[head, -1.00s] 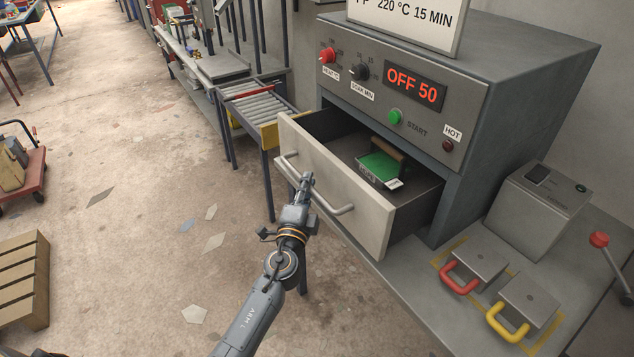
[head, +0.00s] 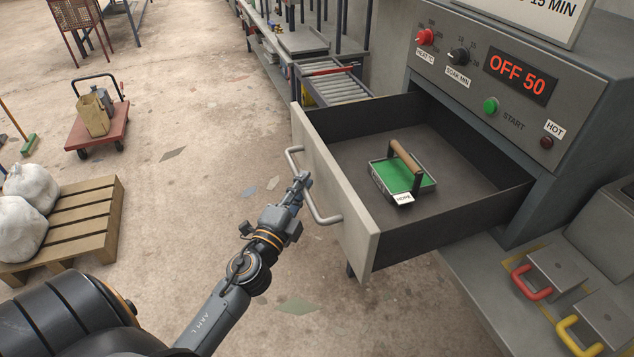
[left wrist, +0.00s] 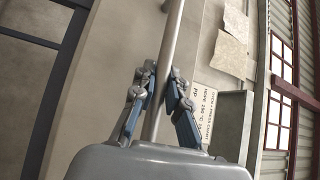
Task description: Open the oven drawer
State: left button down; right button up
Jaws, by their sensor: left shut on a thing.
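The oven drawer (head: 345,205) stands pulled well out of the grey oven (head: 520,130), with its dark inside open to view. A green tray with a wooden handle (head: 403,178) and a small white label sits on the drawer floor. My left gripper (head: 301,182) is shut on the drawer's bar handle (head: 325,217), near its middle. In the left wrist view the handle bar (left wrist: 166,70) runs between the two fingers (left wrist: 158,103). My right gripper is not in view.
The oven panel has a red knob (head: 425,37), a green button (head: 491,105) and a display (head: 519,76) reading OFF 50. A roller conveyor (head: 335,83) stands behind the drawer. A pallet with sacks (head: 75,225) and a red cart (head: 97,131) stand left.

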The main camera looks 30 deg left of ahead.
pick_arm(q)
jog(key=shift+s+a, duration=0.15)
jog(key=shift+s, duration=0.1)
jog(key=c, duration=1.3)
grip_release()
jog(key=shift+c, duration=0.2)
jog(key=s+d+f, duration=0.1)
jog(key=s, duration=0.6)
jog(key=shift+s, duration=0.2)
jog(key=s+d+f+n+g+h, duration=0.1)
jog(key=s+d+f+n+g, duration=0.15)
jog(key=f, duration=0.95)
jog(key=s+d+f+n+g, duration=0.2)
jog(key=f+n+g, duration=0.1)
jog(key=f, duration=1)
jog(key=s+d+f+n+g+h, duration=0.1)
jog(key=s+d+f+n+g, duration=0.15)
jog(key=f, duration=0.95)
jog(key=s+d+f+n+g, duration=0.25)
jog(key=s+f+g, duration=0.35)
jog(key=s+f, duration=0.7)
jog(key=s+f+n+g, duration=0.1)
jog(key=s+f+g, duration=0.1)
jog(key=s, duration=0.5)
jog(key=s+f+n+g, duration=0.1)
jog(key=s+f+g, duration=0.1)
jog(key=s+f, duration=0.3)
jog(key=s, duration=0.3)
jog(key=shift+a+f+h, duration=0.3)
jog(key=shift+a+h, duration=0.1)
